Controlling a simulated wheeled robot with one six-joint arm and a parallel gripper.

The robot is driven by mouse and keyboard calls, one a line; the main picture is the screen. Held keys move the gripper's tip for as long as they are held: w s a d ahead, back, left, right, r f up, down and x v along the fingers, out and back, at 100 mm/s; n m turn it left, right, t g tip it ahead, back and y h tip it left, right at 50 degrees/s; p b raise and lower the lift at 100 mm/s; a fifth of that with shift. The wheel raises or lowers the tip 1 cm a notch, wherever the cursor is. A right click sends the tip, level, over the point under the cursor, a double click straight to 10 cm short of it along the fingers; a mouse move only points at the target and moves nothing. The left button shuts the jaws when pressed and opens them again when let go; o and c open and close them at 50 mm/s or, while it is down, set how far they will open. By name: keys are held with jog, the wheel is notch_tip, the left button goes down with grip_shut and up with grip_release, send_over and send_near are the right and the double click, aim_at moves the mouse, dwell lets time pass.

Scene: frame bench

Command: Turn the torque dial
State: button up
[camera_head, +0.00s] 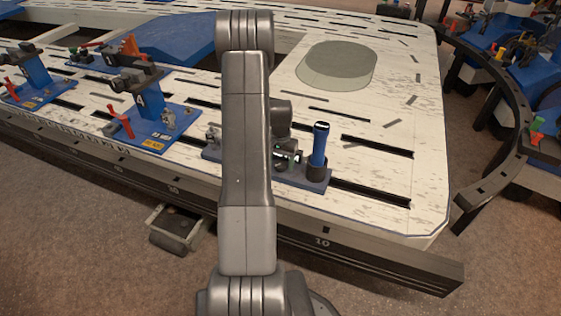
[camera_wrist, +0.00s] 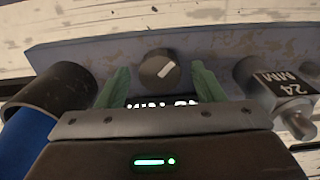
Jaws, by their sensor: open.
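White lettering just below the dial is partly hidden by my gripper body. In the head view my arm hides the dial; the fixture's blue plate (camera_head: 313,184) shows at the bench's front edge.
A blue-handled tool stands in a dark cup (camera_head: 317,171) right of my gripper; the cup also shows at left in the wrist view (camera_wrist: 62,86). A metal piece marked 24 MM (camera_wrist: 287,82) is at right there. Blue fixtures (camera_head: 160,112) stand left on the slotted bench (camera_head: 420,190).

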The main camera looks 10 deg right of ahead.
aim_at(281, 164)
notch_tip(281, 164, up, 14)
jog(key=p, duration=0.3)
jog(key=shift+p, duration=0.3)
jog(key=shift+f, duration=0.15)
notch_tip(281, 164, down, 14)
jog(key=b, duration=0.3)
jog(key=shift+b, duration=0.35)
jog(key=shift+r, duration=0.25)
jog(key=shift+s+f, duration=0.1)
jog(key=shift+f, duration=0.35)
jog(key=shift+r+n, duration=0.3)
jog(key=shift+n, duration=0.5)
jog(key=n+b, duration=0.2)
jog(key=n, duration=0.5)
notch_tip(281, 164, up, 14)
jog(key=p, duration=0.4)
dwell(0.4)
